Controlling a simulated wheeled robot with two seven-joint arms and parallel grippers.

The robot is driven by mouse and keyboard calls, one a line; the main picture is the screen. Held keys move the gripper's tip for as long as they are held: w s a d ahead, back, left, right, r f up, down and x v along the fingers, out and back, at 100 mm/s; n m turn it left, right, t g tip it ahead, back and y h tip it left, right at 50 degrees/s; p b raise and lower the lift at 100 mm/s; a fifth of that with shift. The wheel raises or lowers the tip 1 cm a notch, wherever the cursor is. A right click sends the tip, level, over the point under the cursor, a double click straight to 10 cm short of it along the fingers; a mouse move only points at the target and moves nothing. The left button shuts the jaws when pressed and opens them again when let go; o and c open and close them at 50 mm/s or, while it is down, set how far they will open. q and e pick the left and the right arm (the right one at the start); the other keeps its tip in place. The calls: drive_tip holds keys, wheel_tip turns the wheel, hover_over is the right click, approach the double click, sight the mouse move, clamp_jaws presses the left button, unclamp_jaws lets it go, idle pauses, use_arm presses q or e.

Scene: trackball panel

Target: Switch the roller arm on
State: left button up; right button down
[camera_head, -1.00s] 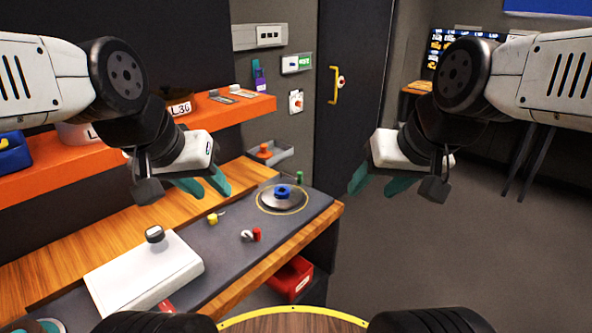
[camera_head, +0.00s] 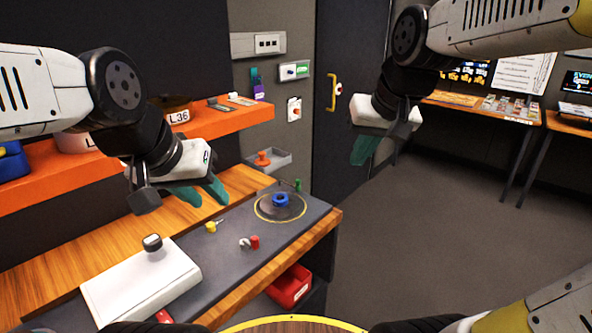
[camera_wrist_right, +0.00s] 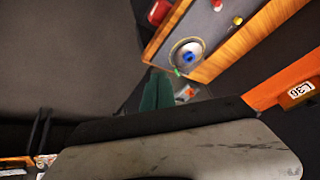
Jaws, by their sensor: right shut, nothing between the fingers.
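A grey work mat on the bench (camera_head: 215,262) carries the small parts. On it are a yellow part with a short lever (camera_head: 211,227), a red and grey part (camera_head: 250,243), and a blue ring-shaped part on a round dark disc (camera_head: 280,200). A white box (camera_head: 140,283) with a dark knob (camera_head: 152,243) stands at the near left. I cannot tell which part is the roller arm. My left gripper (camera_head: 203,193) is open and empty above the bench. My right gripper (camera_head: 364,152) is shut and empty, raised in front of the dark door; its teal fingers also show in the right wrist view (camera_wrist_right: 157,92).
An orange shelf (camera_head: 225,125) runs along the left wall. Wall boxes, one with a blue knob (camera_head: 291,71) and one with a red knob (camera_head: 294,110), hang beyond the bench. A red bin (camera_head: 290,287) sits below the bench edge. The floor at right is free.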

drive_tip(key=w+a+f+g, duration=0.1)
drive_tip(key=w+a, duration=0.1)
drive_tip(key=w, duration=0.6)
drive_tip(key=w+a, duration=0.2)
drive_tip(key=w, duration=0.6)
drive_tip(key=w+a+f+h, duration=0.1)
drive_tip(key=w+a+f, duration=0.2)
drive_tip(key=w, duration=0.4)
drive_tip(key=w+a+f, duration=0.4)
drive_tip(key=w+f, duration=0.2)
drive_tip(key=w, duration=0.1)
drive_tip(key=shift+w+f+g+h, duration=0.25)
drive_tip(key=shift+g+h, duration=0.05)
drive_tip(key=shift+h, duration=0.1)
drive_tip(key=shift+a, duration=0.1)
